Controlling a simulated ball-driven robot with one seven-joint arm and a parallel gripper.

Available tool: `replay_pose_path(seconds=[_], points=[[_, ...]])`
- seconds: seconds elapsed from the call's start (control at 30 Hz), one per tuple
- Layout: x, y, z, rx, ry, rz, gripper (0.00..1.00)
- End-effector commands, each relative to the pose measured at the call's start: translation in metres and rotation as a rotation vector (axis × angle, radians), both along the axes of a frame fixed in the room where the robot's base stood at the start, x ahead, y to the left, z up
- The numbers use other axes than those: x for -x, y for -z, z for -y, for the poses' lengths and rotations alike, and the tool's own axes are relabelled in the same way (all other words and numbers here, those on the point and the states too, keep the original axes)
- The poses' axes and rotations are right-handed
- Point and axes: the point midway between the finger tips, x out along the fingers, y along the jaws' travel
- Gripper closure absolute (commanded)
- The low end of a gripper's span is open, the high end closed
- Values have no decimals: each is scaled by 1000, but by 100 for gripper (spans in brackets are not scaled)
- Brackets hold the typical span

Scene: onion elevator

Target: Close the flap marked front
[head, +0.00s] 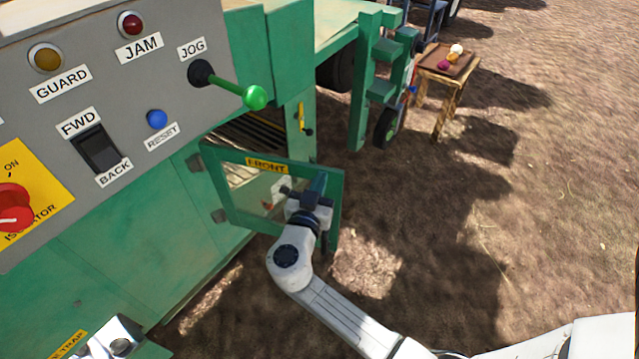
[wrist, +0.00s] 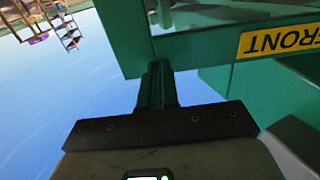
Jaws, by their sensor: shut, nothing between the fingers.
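The flap marked FRONT (head: 266,166) has a green frame and a see-through pane. It stands open, swung out from the green machine on hinges at its left edge. Its yellow label also shows upside down in the wrist view (wrist: 282,40). My gripper (head: 319,182) is at the flap's free right side and covers part of the pane and frame. In the wrist view my gripper's fingers (wrist: 157,72) are together, with their tips at the flap's green frame. I cannot tell whether they touch it. Nothing is held.
A dark slatted opening (head: 245,135) lies behind the flap. A grey control panel (head: 130,75) with a green-knobbed JOG lever (head: 256,97) stands above left. A green post with a wheel (head: 388,125) and a small wooden table (head: 447,70) stand beyond. Dirt ground at right is open.

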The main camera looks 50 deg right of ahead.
Motion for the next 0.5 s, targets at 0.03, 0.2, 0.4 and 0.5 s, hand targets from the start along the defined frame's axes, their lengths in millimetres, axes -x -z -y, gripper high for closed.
replay_pose_path(seconds=[0.03, 0.2, 0.4, 0.5], points=[[-1, 2, 4, -1, -6, 1, 100], [-8, 5, 23, -4, -59, 1, 100], [-24, 8, 60, -6, -172, 0, 100], [-37, 7, 80, -5, -242, 2, 100]])
